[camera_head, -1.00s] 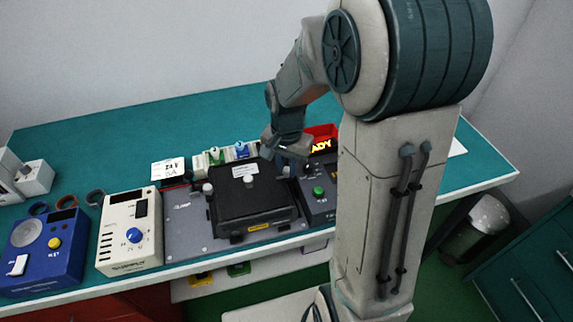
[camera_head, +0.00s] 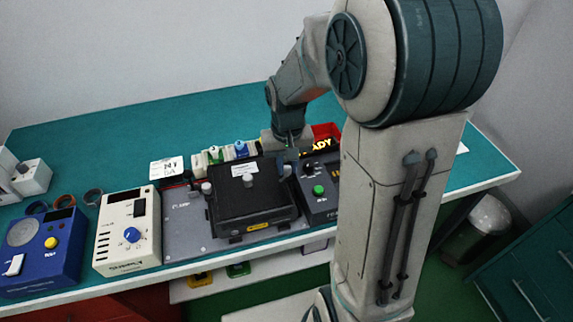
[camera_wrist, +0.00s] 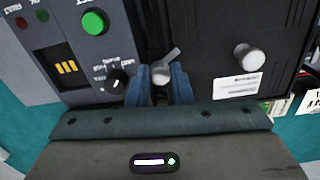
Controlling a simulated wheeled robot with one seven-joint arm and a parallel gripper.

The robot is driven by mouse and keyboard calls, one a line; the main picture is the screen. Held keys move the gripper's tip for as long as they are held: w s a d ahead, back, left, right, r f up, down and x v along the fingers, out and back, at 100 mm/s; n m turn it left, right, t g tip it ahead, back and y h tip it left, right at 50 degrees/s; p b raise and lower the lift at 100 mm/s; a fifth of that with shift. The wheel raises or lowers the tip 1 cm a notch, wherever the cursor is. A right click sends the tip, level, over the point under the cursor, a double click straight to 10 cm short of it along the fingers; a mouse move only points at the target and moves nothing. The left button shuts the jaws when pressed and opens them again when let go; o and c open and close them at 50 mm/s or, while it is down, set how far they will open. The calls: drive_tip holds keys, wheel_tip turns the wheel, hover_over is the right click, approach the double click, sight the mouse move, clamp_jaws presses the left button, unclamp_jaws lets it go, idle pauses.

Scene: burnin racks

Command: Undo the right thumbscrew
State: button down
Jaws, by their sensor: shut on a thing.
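A black box (camera_head: 240,212) with a dark lid, a pale knob (camera_head: 249,180) and a white label sits on a grey plate (camera_head: 185,240). A pale thumbscrew (camera_head: 207,188) stands at the lid's left side. The right thumbscrew (camera_wrist: 162,71), pale with a small wing, shows in the wrist view beside the box's edge. My gripper (camera_wrist: 161,88) points down with its blue fingers on both sides of this thumbscrew, shut on it. In the head view my gripper (camera_head: 287,158) is at the lid's right side and hides the thumbscrew.
A red bin (camera_head: 328,130) stands behind. Left are a cream supply (camera_head: 128,232) and a blue device (camera_head: 40,250).

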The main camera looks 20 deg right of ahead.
sight(288, 169)
drive_tip(key=n, duration=0.5)
drive_tip(key=shift+n, duration=0.4)
drive_tip(key=n, duration=0.5)
drive_tip(key=shift+w+d, duration=0.1)
drive_tip(key=shift+n, duration=0.4)
drive_tip(key=c, duration=1.3)
unclamp_jaws()
drive_tip(key=shift+r, duration=0.15)
wheel_tip(288, 169, up, 14)
drive_tip(key=shift+f+b, duration=0.2)
drive_tip(key=shift+b, duration=0.15)
